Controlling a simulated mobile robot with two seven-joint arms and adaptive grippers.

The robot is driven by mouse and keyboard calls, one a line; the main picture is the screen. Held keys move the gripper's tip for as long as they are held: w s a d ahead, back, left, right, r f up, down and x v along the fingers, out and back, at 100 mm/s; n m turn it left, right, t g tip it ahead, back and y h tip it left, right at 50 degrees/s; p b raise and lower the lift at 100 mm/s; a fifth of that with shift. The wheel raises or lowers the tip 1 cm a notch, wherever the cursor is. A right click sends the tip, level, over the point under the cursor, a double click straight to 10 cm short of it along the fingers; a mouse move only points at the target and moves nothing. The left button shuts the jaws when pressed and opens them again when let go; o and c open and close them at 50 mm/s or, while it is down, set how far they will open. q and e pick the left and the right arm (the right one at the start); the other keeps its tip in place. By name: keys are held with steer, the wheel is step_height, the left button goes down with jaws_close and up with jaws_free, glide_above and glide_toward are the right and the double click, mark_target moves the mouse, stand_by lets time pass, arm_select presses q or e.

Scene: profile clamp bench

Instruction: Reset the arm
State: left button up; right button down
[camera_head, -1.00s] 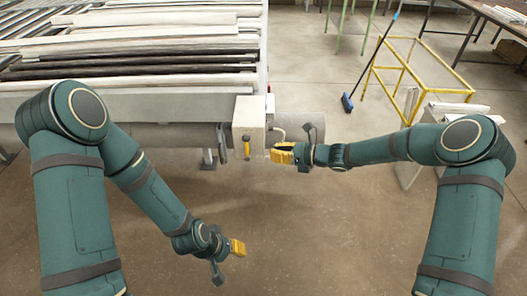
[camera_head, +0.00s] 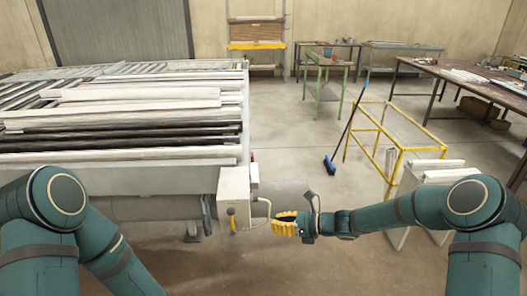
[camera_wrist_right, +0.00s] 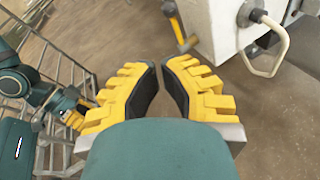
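My right gripper (camera_head: 284,224) is empty, just right of a pale control box (camera_head: 234,194) at the bench's front right corner, apart from it. In the right wrist view (camera_wrist_right: 159,66) its yellow fingers have black pads and a narrow gap between the tips, with floor showing through. The box carries an orange-yellow handle (camera_head: 231,219), which also shows in the wrist view (camera_wrist_right: 181,33). My left gripper is below the head view; it shows at the left of the wrist view (camera_wrist_right: 76,117), too small to tell its opening.
The bench (camera_head: 120,180) with long pale and dark profiles fills the left. A yellow frame (camera_head: 396,148), a blue broom (camera_head: 331,165) and pale blocks (camera_head: 440,170) stand right of it. Tables (camera_head: 470,85) stand behind.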

arm_select(q)
step_height(320, 180, down, 8)
steer(key=b, duration=0.7)
steer(key=shift+s+d, duration=0.2)
steer(key=shift+s, duration=0.1)
arm_select(e)
steer(key=s+d+f+n+g+h, duration=0.2)
steer(key=s+f+n+h, duration=0.8)
steer(key=s+f+n, duration=1.3)
steer(key=shift+s+d+f+g, duration=0.4)
steer(key=shift+s+d+f, duration=0.05)
steer(key=shift+s+f, duration=0.5)
arm_select(q)
steer(key=shift+a, duration=0.1)
arm_select(e)
steer(key=shift+w+a, duration=0.1)
